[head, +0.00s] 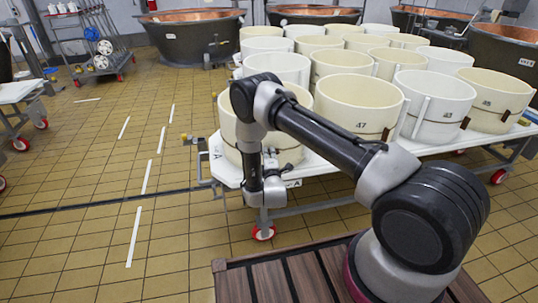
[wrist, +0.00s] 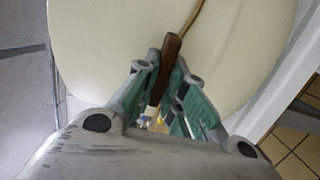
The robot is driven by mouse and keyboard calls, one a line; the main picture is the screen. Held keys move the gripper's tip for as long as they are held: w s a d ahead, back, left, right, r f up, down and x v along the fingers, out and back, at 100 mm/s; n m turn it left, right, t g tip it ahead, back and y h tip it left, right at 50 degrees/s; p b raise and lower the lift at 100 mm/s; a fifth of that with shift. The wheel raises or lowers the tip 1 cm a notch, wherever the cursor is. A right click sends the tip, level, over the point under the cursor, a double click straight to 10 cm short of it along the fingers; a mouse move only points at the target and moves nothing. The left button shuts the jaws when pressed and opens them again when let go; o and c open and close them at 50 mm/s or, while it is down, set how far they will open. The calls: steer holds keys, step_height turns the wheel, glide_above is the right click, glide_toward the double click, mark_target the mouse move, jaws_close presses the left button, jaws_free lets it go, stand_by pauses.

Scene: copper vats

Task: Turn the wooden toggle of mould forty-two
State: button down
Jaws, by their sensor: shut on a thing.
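A brown wooden toggle (wrist: 169,56) on a cord lies against the cream wall of a round mould (wrist: 235,60) in the wrist view. My gripper (wrist: 166,82) is shut on the toggle, its green-lined fingers on either side of it. In the head view this mould (head: 228,128) stands at the front left corner of the white table. My arm covers part of it, and I cannot read its number. My gripper is largely hidden behind my wrist there.
Mould 47 (head: 358,100) stands just to the right, with more moulds in rows on the wheeled white table (head: 400,150). Copper vats (head: 195,35) stand at the back. The tiled floor (head: 100,190) at the left is mostly clear.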

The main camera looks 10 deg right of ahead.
steer(key=shift+f, duration=0.1)
steer(key=c, duration=1.5)
jaws_free()
steer(key=s+a, duration=0.1)
steer(key=s, duration=1.1)
steer(key=shift+a, duration=0.35)
